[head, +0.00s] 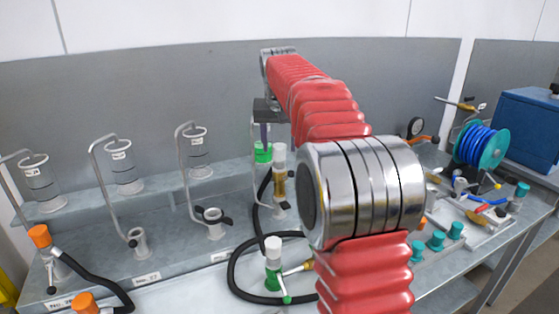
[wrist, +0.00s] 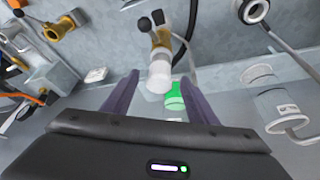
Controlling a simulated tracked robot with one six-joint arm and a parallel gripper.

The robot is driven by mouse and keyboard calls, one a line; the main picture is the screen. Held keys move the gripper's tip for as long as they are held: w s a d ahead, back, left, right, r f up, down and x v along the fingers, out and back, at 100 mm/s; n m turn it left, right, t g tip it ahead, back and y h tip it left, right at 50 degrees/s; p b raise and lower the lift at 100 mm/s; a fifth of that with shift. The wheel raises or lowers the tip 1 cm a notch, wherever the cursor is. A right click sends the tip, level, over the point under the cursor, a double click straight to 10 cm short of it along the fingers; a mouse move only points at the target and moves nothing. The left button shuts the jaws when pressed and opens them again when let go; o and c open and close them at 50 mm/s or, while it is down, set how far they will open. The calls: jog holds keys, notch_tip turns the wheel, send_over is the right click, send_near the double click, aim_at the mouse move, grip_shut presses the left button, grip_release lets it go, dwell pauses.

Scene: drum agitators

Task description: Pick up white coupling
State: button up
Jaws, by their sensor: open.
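The white coupling (head: 279,156) is a white end on a brass body, standing upright beside my gripper in the head view. In the wrist view the white coupling (wrist: 159,76) shows in the gap between the fingertips, with its brass part and a black handle beyond. My gripper (wrist: 160,84) is open, its two purple fingers either side of the white end in that picture. I cannot tell whether they touch it. In the head view my gripper (head: 264,136) points down, partly hidden by my arm.
A green-topped part (head: 263,152) is close behind the fingers. Another white-and-green coupling (head: 273,250) stands in front with a black hose. Several clear cylinders (head: 123,168) with bent pipes stand left. A blue hose reel (head: 482,146) and teal caps (head: 436,240) are right.

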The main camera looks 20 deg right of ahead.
aim_at(279, 147)
jog(key=shift+x, duration=1.65)
jog(key=shift+x, duration=2.55)
jog(key=shift+w, duration=0.1)
jog(key=shift+r, duration=0.1)
jog(key=c, duration=1.3)
